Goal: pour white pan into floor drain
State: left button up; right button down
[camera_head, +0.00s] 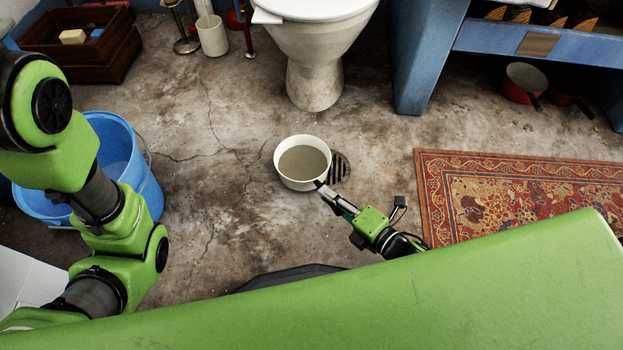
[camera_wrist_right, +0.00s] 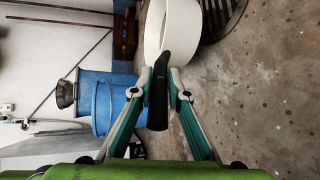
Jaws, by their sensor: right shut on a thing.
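The white pan (camera_head: 302,163) holds greyish-brown liquid and appears roughly level in the head view. My right gripper (camera_head: 321,188) is shut on the pan's dark handle. In the right wrist view, the black handle (camera_wrist_right: 158,98) lies between the fingers of the right gripper (camera_wrist_right: 160,80), and the white side of the pan (camera_wrist_right: 172,30) shows beyond it. The floor drain (camera_head: 340,168) is a dark slotted grate just right of the pan, partly hidden by it. It also shows in the wrist view (camera_wrist_right: 232,14). My left arm is at the left; its gripper is not seen.
A blue bucket (camera_head: 143,180) stands at the left behind my left arm. A white toilet (camera_head: 315,85) stands beyond the pan. A patterned rug (camera_head: 470,195) lies at the right. A red pan (camera_head: 520,82) sits under the blue bench. Bare floor surrounds the drain.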

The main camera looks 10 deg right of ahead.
jog(key=shift+w+a+r, duration=0.15)
jog(key=shift+w+a, duration=0.1)
jog(key=shift+w, duration=0.15)
jog(key=d+r+m+y+b, duration=0.1)
jog(key=m+b, duration=0.1)
jog(key=m, duration=0.1)
jog(key=d+r+m+t+y+b, duration=0.1)
jog(key=m+b, duration=0.1)
jog(key=d+r+m+t+y+b, duration=0.1)
jog(key=d+m+b, duration=0.1)
jog(key=m, duration=0.1)
jog(key=shift+w+m+y+b, duration=0.3)
jog(key=shift+w+b, duration=0.05)
jog(key=d+m+p, duration=0.1)
jog(key=p, duration=0.3)
jog(key=shift+d+f+m+t+p, duration=0.1)
jog(key=shift+f+m+t+p, duration=0.1)
jog(key=shift+m+t+p, duration=0.2)
